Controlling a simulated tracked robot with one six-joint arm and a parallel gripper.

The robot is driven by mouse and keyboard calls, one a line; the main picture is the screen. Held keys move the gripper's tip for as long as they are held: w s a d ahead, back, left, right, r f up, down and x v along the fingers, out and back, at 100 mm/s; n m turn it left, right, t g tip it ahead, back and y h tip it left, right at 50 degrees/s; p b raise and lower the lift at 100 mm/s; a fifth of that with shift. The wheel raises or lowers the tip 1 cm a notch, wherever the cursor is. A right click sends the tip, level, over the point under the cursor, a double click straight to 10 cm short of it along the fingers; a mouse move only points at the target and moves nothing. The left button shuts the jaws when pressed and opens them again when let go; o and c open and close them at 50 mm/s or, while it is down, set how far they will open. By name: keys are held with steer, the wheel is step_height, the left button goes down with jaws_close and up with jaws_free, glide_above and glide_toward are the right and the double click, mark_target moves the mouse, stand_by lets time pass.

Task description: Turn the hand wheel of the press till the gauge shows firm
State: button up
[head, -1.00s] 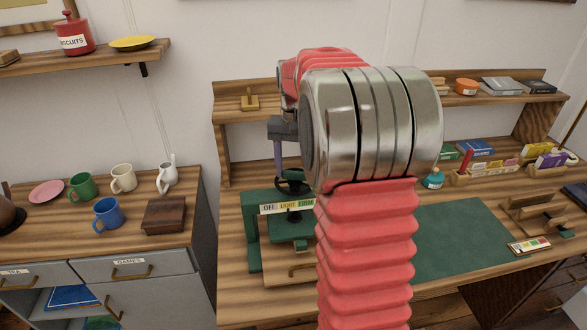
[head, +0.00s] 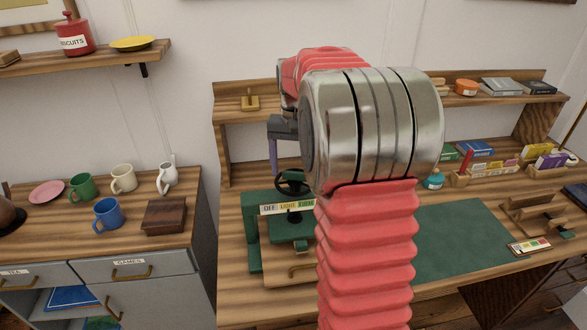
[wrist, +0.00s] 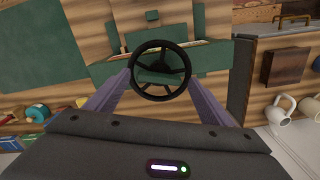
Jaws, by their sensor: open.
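The press (head: 253,232) is a green frame on a wooden base at the left of the bench. Its black hand wheel (head: 292,182) sits on top, partly hidden behind my arm; in the wrist view the whole wheel (wrist: 160,68) shows. The gauge strip (head: 284,208) reads OFF, LIGHT and FIRM; I cannot tell where its pointer stands. My gripper (head: 273,155) is above the press, pointing down, with one purple finger visible. In the wrist view my gripper (wrist: 160,78) is open, its fingers on either side of the wheel; contact cannot be told.
A green mat (head: 460,238) lies right of the press, with a wooden stand (head: 535,215) beyond it. A shelf (head: 235,113) runs behind. Mugs and a brown box (head: 164,215) stand on the left cabinet.

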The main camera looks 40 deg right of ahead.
mark_target(295, 172)
step_height(295, 172, up, 13)
steer(key=shift+r, duration=0.2)
stand_by(0.3)
stand_by(0.3)
stand_by(0.9)
steer(key=shift+a, duration=0.2)
steer(key=shift+c, duration=1.4)
steer(key=s+a, duration=0.1)
steer(key=a, duration=0.1)
steer(key=s+a+n, duration=0.1)
steer(key=a, duration=0.1)
steer(key=s+a+r+n+t, duration=0.1)
steer(key=a, duration=0.2)
steer(key=shift+s+a, duration=0.1)
steer(key=c, duration=0.8)
steer(key=s+a, duration=0.1)
steer(key=a, duration=0.1)
steer(key=s+a+n+t, duration=0.1)
steer(key=s+a, duration=0.1)
steer(key=s+a+f+n, duration=0.1)
steer(key=a, duration=0.1)
steer(key=shift+s+a+t+h, duration=0.3)
steer(key=shift+c, duration=0.7)
steer(key=s+a+f+n+t, duration=0.3)
steer(key=s+a+f, duration=0.6)
steer(key=s, duration=0.4)
steer(key=shift+a+f+n, duration=0.25)
steer(key=shift+a+n, duration=0.6)
steer(key=shift+n, duration=0.05)
